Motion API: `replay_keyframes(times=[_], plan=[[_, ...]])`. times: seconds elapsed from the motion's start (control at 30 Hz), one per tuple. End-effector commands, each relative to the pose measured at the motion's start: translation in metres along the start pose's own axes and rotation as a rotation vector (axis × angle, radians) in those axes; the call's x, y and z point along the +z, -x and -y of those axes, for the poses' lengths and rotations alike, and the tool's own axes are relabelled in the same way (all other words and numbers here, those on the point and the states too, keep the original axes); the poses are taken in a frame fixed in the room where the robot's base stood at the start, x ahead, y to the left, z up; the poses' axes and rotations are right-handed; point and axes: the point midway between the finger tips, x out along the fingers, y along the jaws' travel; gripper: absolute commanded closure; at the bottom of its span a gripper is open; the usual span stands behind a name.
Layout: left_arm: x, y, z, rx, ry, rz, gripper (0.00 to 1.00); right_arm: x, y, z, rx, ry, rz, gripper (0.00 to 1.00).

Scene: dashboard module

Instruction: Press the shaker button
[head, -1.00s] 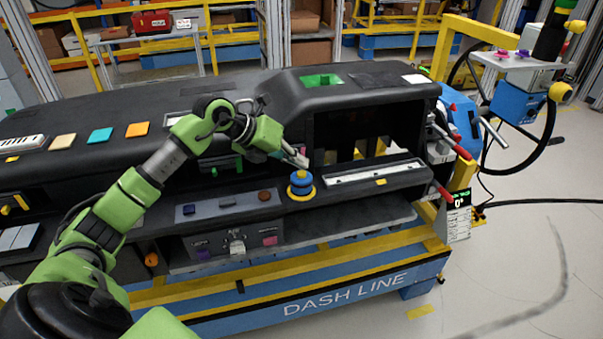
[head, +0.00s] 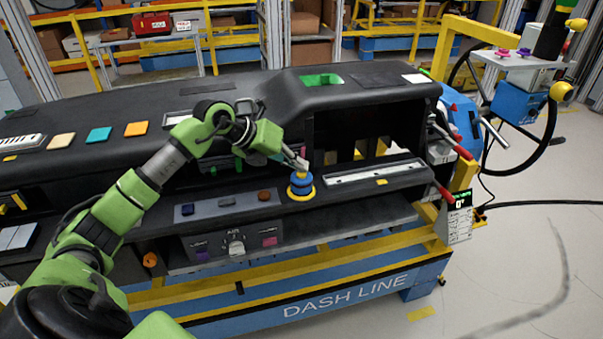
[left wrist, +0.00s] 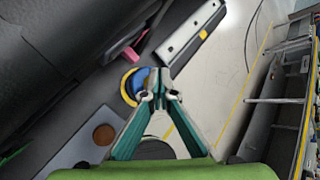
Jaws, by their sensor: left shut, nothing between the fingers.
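A blue round button (head: 301,188) with a yellow top and a yellow ring at its base stands on the ledge of the black dashboard (head: 380,84). I take it for the shaker button, but no label on it can be read. My left gripper (head: 303,165) is shut and empty, its tips just above the button's top. Whether they touch it is hard to tell. In the left wrist view the fingertips (left wrist: 157,96) lie over the blue button (left wrist: 134,86), hiding part of it. My right gripper is not in view.
Left of the button, a grey panel (head: 235,206) carries a blue, a grey and a brown button. A white strip (head: 372,174) lies on the ledge to the right. An open dark cavity is behind it. Coloured squares lie on the dashboard's top left.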

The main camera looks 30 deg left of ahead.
Motion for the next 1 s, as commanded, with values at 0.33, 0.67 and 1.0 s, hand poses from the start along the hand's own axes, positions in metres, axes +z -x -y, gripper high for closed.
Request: replay_keyframes(times=[0.33, 0.67, 1.0], plan=[[-0.002, -0.003, -0.002, 0.001, 0.001, -0.002, 1.00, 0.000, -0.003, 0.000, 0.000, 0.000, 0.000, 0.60], [0.000, 0.001, 0.001, 0.001, 0.000, -0.002, 1.00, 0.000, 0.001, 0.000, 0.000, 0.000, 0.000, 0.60], [0.006, 0.009, 0.007, -0.001, 0.001, -0.001, 1.00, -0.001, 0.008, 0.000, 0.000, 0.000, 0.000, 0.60]])
